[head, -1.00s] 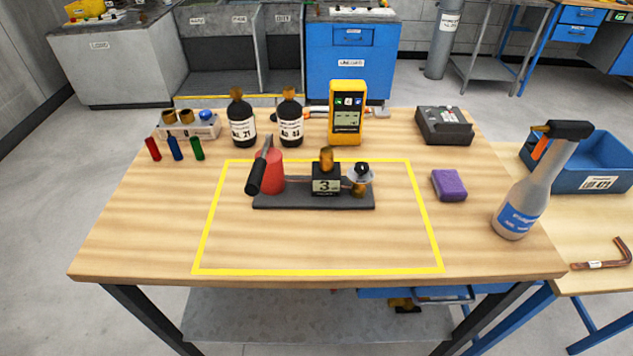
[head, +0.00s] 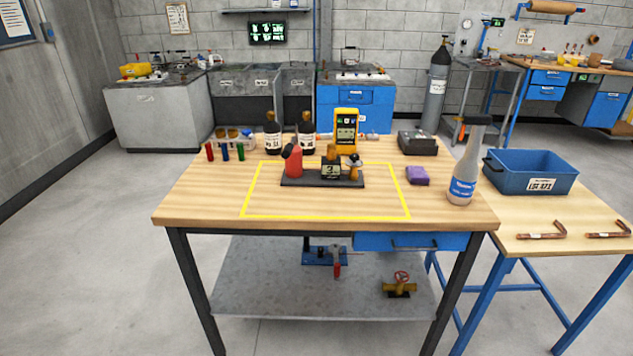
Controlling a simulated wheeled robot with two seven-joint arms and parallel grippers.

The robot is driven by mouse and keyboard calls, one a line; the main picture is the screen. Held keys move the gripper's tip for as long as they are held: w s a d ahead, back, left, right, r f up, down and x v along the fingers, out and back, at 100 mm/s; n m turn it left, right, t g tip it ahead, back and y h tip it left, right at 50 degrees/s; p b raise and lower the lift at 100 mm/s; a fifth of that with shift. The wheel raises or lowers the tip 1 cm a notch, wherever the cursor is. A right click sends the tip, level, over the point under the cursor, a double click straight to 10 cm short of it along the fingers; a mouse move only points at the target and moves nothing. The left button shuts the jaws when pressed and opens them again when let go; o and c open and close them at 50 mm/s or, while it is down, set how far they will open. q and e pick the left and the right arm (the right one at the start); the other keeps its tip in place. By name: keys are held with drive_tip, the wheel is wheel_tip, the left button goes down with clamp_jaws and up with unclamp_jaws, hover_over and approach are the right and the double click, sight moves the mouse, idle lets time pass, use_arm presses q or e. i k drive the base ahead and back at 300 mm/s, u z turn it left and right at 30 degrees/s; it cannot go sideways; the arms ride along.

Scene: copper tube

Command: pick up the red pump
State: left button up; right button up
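A red pump body (head: 294,163) with a black top or handle stands at the left end of a dark base plate (head: 300,182). The plate lies inside the yellow outlined area of the wooden table. A black gauge block (head: 331,170) marked with a number sits at the middle of the same plate, and a small brass and clear fitting (head: 354,168) is at its right end. Neither of my grippers shows in the head view, so I cannot see their state.
The wooden table (head: 200,208) also holds dark bottles (head: 273,137), a yellow meter (head: 346,131), a purple sponge (head: 417,176) and a spray bottle (head: 464,180). A blue bin (head: 530,176) stands on the right side table. The front of the yellow outline is clear.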

sight(330, 175)
drive_tip(key=z, duration=0.5)
drive_tip(key=i, duration=0.95)
drive_tip(key=u, duration=0.6)
